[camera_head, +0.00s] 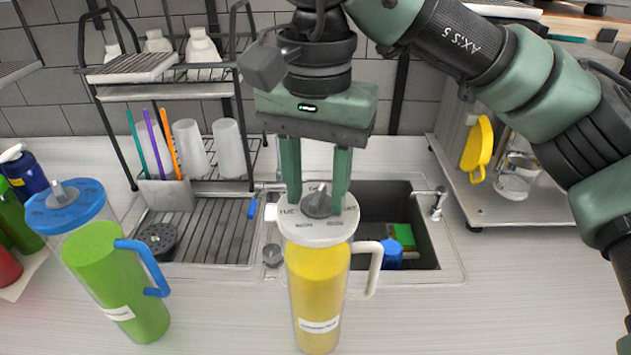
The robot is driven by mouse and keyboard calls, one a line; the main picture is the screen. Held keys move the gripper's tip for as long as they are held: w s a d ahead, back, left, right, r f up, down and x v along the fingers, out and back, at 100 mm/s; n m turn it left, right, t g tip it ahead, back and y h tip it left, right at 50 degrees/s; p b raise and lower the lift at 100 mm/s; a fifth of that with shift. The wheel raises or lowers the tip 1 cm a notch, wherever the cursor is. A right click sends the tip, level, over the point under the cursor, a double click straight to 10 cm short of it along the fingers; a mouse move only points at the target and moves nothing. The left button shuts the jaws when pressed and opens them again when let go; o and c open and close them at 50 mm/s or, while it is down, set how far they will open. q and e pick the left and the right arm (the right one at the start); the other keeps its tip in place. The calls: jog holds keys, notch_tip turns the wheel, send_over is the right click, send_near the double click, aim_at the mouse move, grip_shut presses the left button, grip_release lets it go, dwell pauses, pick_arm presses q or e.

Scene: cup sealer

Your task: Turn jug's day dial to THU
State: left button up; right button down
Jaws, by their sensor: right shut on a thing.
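A jug with yellow contents (318,290) stands upright on the counter at the front middle, its white handle (372,262) to the right. Its white lid carries a grey day dial (317,203) with dark day letters around it; the letters are too small to read surely, and the dial's pointed end is partly hidden. My right gripper (316,196) comes down from above and is shut on the dial, one green finger on each side. A second jug with green contents (112,275) stands at the left with a blue lid and blue handle. My left gripper is not in view.
A sink (415,240) with a sponge and a blue item lies behind the yellow jug. A dish rack (200,185) with cups stands behind left. Bottles (22,172) stand at the left edge. The counter (480,310) at front right is clear.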

aim_at(318, 197)
jog(key=shift+d+n+p, duration=0.1)
jog(key=shift+n+p, duration=0.2)
jog(key=shift+n, duration=2)
jog(key=c, duration=0.9)
grip_release()
notch_tip(318, 197, up, 8)
jog(key=shift+f, duration=0.1)
